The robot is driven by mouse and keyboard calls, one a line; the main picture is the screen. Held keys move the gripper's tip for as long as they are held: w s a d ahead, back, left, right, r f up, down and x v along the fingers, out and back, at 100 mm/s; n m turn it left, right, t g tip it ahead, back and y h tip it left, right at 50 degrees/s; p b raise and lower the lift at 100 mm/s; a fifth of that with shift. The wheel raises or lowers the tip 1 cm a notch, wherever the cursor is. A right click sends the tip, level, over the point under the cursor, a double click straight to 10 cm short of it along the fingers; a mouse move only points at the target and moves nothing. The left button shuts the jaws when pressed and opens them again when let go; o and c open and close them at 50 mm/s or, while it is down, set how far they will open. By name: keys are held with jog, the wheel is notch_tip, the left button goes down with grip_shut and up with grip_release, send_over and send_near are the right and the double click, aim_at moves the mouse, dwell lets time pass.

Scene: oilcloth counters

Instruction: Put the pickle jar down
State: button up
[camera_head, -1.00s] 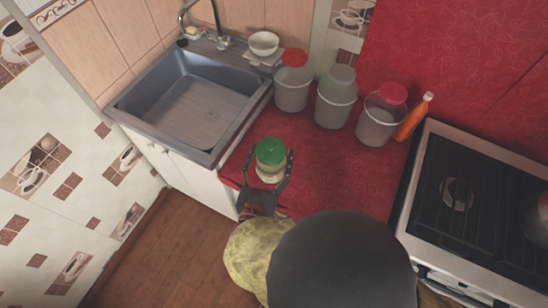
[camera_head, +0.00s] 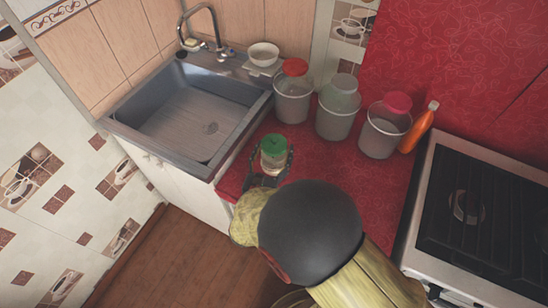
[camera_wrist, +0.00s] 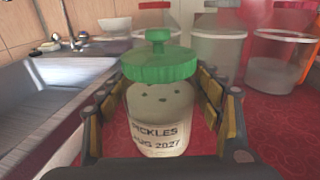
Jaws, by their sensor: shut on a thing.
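The pickle jar (camera_head: 273,157) has a green lid with a knob and a pale body. In the wrist view the jar (camera_wrist: 158,112) is upright and its label reads "PICKLES". My gripper (camera_head: 274,168) is shut on the jar, with one finger on each side of it; the fingers also show in the wrist view (camera_wrist: 160,118). The jar is over the red counter (camera_head: 330,165), near its front edge and right of the sink. The jar's base is mostly hidden, so I cannot tell whether it touches the counter.
The steel sink (camera_head: 200,112) is to the left. Behind the jar stand several clear containers, one with a red lid (camera_head: 295,67), and an orange bottle (camera_head: 418,130). A white bowl (camera_head: 263,53) is by the tap. The stove (camera_head: 480,215) is at right. Counter right of the jar is free.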

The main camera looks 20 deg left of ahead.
jog(key=shift+w+a+f, duration=0.2)
jog(key=shift+w+f, duration=0.25)
jog(key=shift+f, duration=0.05)
jog(key=shift+w+a+f+b, duration=0.1)
jog(key=shift+f+b, duration=0.95)
jog(key=shift+f, duration=0.55)
jog(key=shift+f, duration=0.15)
jog(key=o, duration=1.9)
jog(key=shift+o, duration=0.9)
jog(key=s+d+p, duration=0.1)
jog(key=s+p, duration=0.2)
jog(key=s, duration=0.9)
jog(key=shift+d+r, duration=0.25)
jog(key=shift+r, duration=0.15)
